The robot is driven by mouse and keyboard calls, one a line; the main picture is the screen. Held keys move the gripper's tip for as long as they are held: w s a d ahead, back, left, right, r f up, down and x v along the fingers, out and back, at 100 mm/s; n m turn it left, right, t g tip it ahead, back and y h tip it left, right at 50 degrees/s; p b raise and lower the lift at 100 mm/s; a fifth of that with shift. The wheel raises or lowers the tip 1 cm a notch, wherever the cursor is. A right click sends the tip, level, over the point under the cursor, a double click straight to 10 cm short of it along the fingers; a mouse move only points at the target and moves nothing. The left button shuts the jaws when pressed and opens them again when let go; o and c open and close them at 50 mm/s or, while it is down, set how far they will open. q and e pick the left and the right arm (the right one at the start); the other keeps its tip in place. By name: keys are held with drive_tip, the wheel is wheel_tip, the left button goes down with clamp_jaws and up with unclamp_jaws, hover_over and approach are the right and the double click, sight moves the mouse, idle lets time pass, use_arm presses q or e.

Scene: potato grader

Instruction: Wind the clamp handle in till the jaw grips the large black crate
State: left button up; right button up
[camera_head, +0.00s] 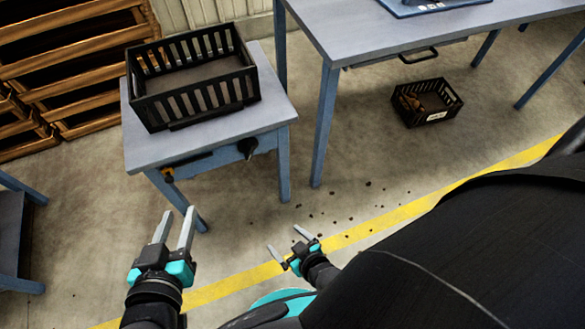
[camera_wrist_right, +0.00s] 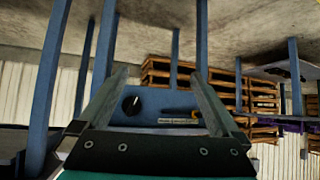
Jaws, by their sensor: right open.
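The large black crate (camera_head: 205,97) stands on the small grey-topped table (camera_head: 265,112) at the upper left of the head view. A round black knob (camera_head: 247,147) sits on the blue front panel of that table. The wrist view shows the knob with a white mark (camera_wrist_right: 132,105), beside a small yellow part (camera_wrist_right: 196,115). I cannot tell which of these is the clamp handle, and no jaw shows clearly. My left gripper (camera_head: 174,224) is open and empty in front of the table. My right gripper (camera_head: 288,242) is open and empty, apart from the knob.
A larger grey table (camera_head: 335,30) stands to the right, its blue leg near the small table. A smaller black crate (camera_head: 428,103) with brown contents lies on the floor beneath it. Wooden pallets (camera_head: 75,60) are stacked at the left. Dark crumbs lie near the yellow floor line (camera_head: 400,213).

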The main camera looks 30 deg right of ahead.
use_arm(q)
drive_tip(key=shift+w+r+p, duration=0.15)
drive_tip(key=shift+r+p, duration=0.5)
drive_tip(key=shift+r, duration=0.25)
use_arm(e)
drive_tip(key=shift+s+d+f+g, duration=0.15)
drive_tip(key=shift+s+g, duration=0.1)
drive_tip(key=shift+s, duration=0.45)
drive_tip(key=shift+s+d+g, duration=0.1)
drive_tip(key=shift+s+g, duration=0.15)
drive_tip(key=shift+s, duration=0.4)
